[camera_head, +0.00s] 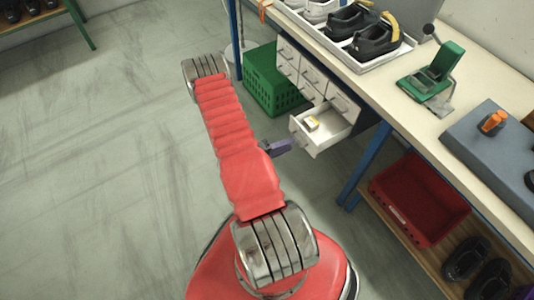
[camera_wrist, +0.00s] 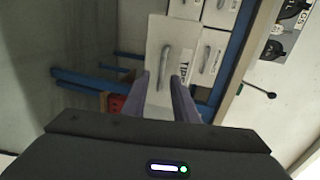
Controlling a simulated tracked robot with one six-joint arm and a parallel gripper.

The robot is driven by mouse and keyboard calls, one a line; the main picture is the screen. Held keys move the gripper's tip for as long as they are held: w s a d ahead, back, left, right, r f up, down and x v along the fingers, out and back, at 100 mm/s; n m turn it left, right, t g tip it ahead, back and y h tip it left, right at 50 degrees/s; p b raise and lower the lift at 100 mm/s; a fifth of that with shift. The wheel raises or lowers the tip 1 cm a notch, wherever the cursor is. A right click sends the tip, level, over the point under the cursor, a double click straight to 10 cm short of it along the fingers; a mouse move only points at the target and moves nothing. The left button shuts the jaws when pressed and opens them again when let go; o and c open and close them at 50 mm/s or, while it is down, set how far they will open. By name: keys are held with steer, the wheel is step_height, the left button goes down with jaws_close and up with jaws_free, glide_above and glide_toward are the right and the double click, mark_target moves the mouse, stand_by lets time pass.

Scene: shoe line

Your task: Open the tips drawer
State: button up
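The tips drawer (camera_head: 306,138) stands pulled out from the white drawer unit under the bench, and a small yellow and white box (camera_head: 311,123) lies inside it. In the wrist view its pale front (camera_wrist: 160,32) faces me, with a grey bow handle (camera_wrist: 165,62) and a label partly hidden by a finger; "TIP" is readable. My gripper (camera_wrist: 163,78) is open, its two purple fingers apart on either side of the handle's lower end. It seems not to grip the handle. In the head view my gripper (camera_head: 278,147) is just left of the drawer front.
Other closed drawers (camera_head: 312,76) sit behind the open one. A green crate (camera_head: 272,82) stands on the floor left of the unit. A blue bench leg (camera_head: 364,163) and a red bin (camera_head: 418,198) are to the right. The floor at left is clear.

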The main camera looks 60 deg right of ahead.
steer(key=v, duration=1)
steer(key=shift+a, duration=0.2)
steer(key=shift+w, duration=0.1)
stand_by(0.4)
